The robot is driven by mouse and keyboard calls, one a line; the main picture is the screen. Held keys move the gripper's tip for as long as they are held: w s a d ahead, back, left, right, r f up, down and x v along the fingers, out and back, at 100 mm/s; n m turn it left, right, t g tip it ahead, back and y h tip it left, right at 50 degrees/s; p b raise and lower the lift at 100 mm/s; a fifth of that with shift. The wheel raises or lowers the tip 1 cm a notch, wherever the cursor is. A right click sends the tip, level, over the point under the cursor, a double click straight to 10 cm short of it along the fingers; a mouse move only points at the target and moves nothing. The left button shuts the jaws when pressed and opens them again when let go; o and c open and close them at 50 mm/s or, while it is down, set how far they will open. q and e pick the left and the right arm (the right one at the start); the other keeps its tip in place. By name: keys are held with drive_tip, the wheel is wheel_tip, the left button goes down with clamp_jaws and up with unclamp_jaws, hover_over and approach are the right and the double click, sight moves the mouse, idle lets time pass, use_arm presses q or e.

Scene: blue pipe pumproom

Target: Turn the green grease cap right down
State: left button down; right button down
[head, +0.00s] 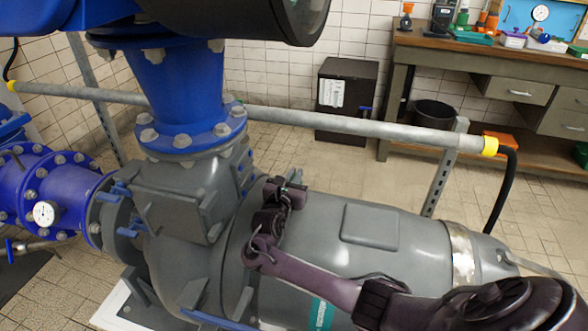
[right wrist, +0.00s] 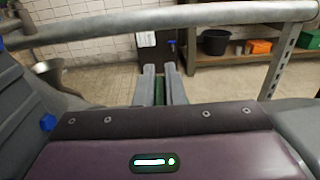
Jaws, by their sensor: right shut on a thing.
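My right gripper (head: 288,186) is above the grey pump housing (head: 195,255), where it meets the grey motor body (head: 400,240). In the right wrist view its two grey fingers (right wrist: 160,80) are close together. They are shut on a narrow green thing between them, the green grease cap (right wrist: 160,90). Most of the cap is hidden by the fingers, and I cannot make it out in the head view. How far down it is turned does not show. My left gripper is not in view.
A grey rail (head: 350,127) with yellow bands runs behind the pump. A blue flanged pipe (head: 182,85) rises at the left. A wooden workbench (head: 480,50), a dark cabinet (head: 345,98) and a black bin (head: 433,113) stand behind, beyond open tiled floor (head: 385,180).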

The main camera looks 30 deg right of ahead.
drive_tip(key=shift+r+m+g+h+p, duration=0.1)
drive_tip(key=shift+m+g+h+p, duration=0.3)
drive_tip(key=shift+m+g+h, duration=0.4)
drive_tip(key=shift+g, duration=0.7)
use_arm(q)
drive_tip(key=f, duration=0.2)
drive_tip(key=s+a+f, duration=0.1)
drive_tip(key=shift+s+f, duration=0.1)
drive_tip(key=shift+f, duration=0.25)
use_arm(e)
drive_tip(key=shift+s+m, duration=0.1)
drive_tip(key=shift+m, duration=0.3)
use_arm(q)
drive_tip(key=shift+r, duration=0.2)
use_arm(e)
drive_tip(key=shift+s+d+m+g+h, duration=0.1)
drive_tip(key=shift+d+m+g+h, duration=0.05)
drive_tip(key=shift+m+g+h, duration=0.55)
drive_tip(key=c, duration=1.5)
unclamp_jaws()
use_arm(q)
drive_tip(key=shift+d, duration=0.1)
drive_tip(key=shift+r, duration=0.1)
